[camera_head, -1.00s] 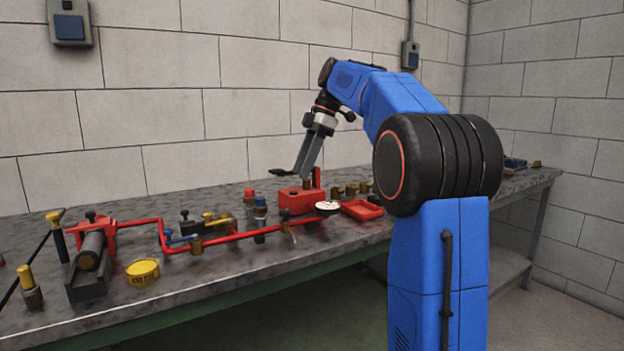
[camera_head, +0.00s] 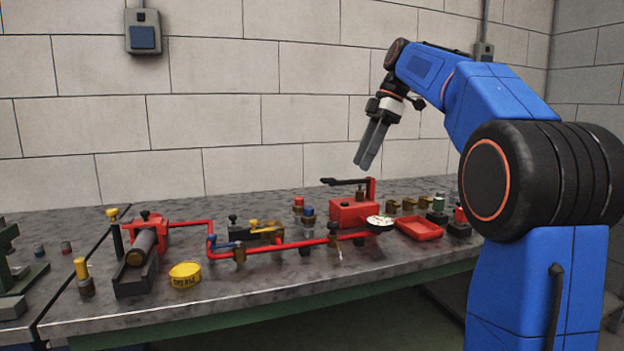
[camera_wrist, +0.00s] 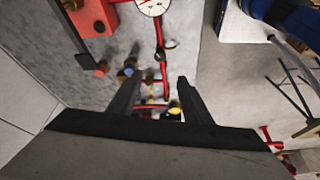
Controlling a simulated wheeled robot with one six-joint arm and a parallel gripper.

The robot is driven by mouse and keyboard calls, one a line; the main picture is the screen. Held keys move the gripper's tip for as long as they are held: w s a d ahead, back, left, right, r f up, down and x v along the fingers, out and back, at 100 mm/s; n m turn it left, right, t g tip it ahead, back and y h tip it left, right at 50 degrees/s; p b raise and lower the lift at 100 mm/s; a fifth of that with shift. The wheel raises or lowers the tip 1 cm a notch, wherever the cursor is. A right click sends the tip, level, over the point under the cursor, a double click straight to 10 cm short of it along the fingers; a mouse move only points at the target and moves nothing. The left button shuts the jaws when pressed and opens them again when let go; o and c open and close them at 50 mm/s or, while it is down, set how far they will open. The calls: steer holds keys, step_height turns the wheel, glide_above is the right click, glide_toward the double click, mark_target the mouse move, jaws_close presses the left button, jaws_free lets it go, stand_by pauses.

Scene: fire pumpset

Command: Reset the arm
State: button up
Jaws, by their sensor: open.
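My gripper (camera_head: 372,146) hangs from my blue arm above the back of the workbench (camera_head: 330,268), fingers pointing down and a little left. Its fingers look close together in the head view. In the wrist view my gripper (camera_wrist: 155,95) shows two dark fingers with a clear gap and nothing held between them. Below it is a red pump box (camera_head: 352,211) with a black lever (camera_head: 343,182). The fingertips are apart from the lever and the box. The box's corner also shows in the wrist view (camera_wrist: 92,18).
A white gauge (camera_head: 380,221) and red tray (camera_head: 419,229) stand by the pump box. A yellow grease tin (camera_head: 185,275) sits near the front edge. The block wall (camera_head: 230,120) stands behind the bench.

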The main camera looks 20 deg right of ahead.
steer(key=s+a+f+m+t+h, duration=0.1)
steer(key=s+a+f+m, duration=0.25)
steer(key=s+f, duration=0.4)
steer(key=s+a+f+m+h, duration=0.1)
steer(key=s+a+f+m, duration=0.1)
steer(key=s+f+m, duration=0.5)
steer(key=s+f+m+t+h, duration=0.2)
steer(key=s+f+m, duration=0.3)
steer(key=s+f, duration=1.3)
step_height(320, 180, down, 3)
steer(key=shift+a+f+t, duration=0.1)
steer(key=shift+a+t, duration=0.3)
